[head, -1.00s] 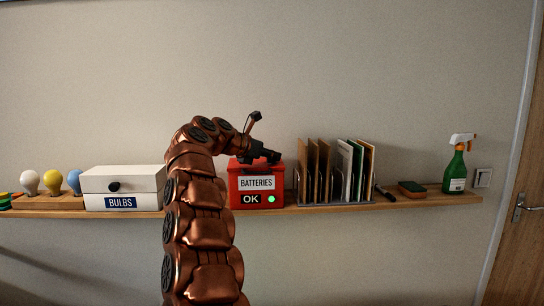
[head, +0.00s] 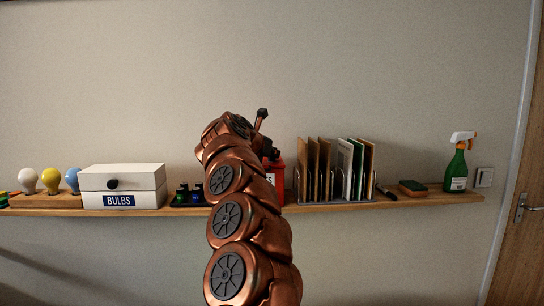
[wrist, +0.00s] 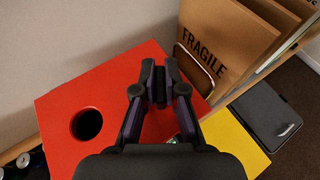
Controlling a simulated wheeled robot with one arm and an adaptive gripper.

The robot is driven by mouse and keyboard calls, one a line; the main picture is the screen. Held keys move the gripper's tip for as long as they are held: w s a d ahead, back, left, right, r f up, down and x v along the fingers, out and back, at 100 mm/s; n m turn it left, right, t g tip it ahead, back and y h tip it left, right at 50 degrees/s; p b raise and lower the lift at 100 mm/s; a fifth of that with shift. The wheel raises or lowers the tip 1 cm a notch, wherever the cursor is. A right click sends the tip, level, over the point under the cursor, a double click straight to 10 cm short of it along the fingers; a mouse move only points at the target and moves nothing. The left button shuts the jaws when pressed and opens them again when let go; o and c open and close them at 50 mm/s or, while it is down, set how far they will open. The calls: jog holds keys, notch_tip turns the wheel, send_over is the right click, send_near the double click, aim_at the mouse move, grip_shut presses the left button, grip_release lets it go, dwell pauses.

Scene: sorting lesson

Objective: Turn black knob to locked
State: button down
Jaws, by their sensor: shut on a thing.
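The red battery box (head: 278,182) stands on the shelf, mostly hidden behind my arm in the head view. The wrist view shows its red top (wrist: 70,97) with a round dark hole at the left. My gripper (wrist: 160,82) is over the right part of this top, its fingers close together. A narrow dark piece between them appears to be the black knob (wrist: 160,88). The fingers hide most of it, so its turn position cannot be read. In the head view my arm hides the fingertips.
Left of the box, small batteries (head: 183,195) stand near the white BULBS box (head: 122,178), which has its own black knob. A rack of cardboard folders (head: 325,170) stands close on the right; it also shows in the wrist view (wrist: 225,45). A spray bottle (head: 457,168) stands farther right.

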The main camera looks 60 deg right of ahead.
jog(key=shift+r+n+t+y+p, duration=0.2)
jog(key=shift+n+t+y+p, duration=0.4)
jog(key=shift+n+t+p, duration=0.85)
jog(key=n+t+p, duration=0.1)
jog(key=n+t, duration=0.1)
jog(key=shift+t+y+p, duration=0.35)
jog(key=shift+y, duration=0.05)
jog(key=shift+n+p, duration=0.25)
jog(key=shift+p, duration=0.05)
jog(key=shift+f+n+t+y+p, duration=0.2)
jog(key=shift+n+t+y+p, duration=0.25)
jog(key=shift+t+p, duration=0.3)
jog(key=c, duration=1.2)
grip_release()
jog(key=shift+c, duration=0.2)
jog(key=v, duration=1.2)
